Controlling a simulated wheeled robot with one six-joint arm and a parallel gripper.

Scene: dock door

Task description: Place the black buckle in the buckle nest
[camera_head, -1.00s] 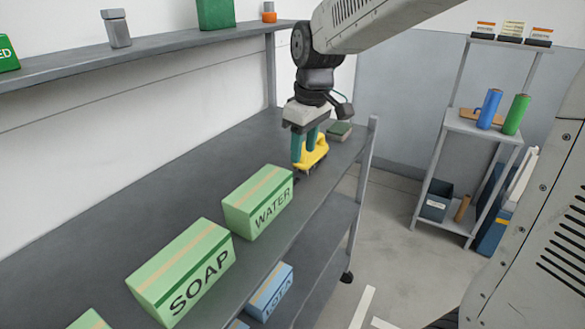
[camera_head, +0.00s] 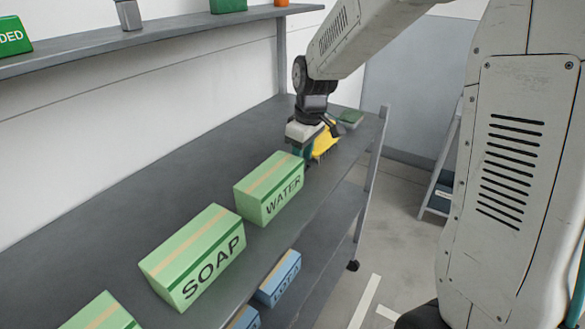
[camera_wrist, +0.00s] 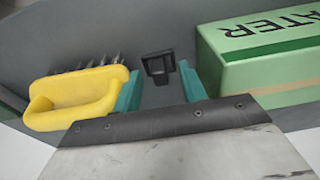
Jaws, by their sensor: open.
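The black buckle (camera_wrist: 158,67) lies on the grey shelf top in the wrist view. It is between and just beyond the fingertips of my gripper (camera_wrist: 161,84), with no finger visibly closed on it. My gripper (camera_head: 306,152) has teal fingers, stands apart and empty, and is low over the shelf in the head view. There the WATER box and the gripper hide the buckle. I cannot make out a buckle nest in either view.
A yellow-handled brush (camera_wrist: 75,97) lies close to one finger; it also shows in the head view (camera_head: 327,139). The green WATER box (camera_head: 268,188) is close on the other side. A SOAP box (camera_head: 193,255) stands nearer. A flat green item (camera_head: 351,117) lies beyond the brush.

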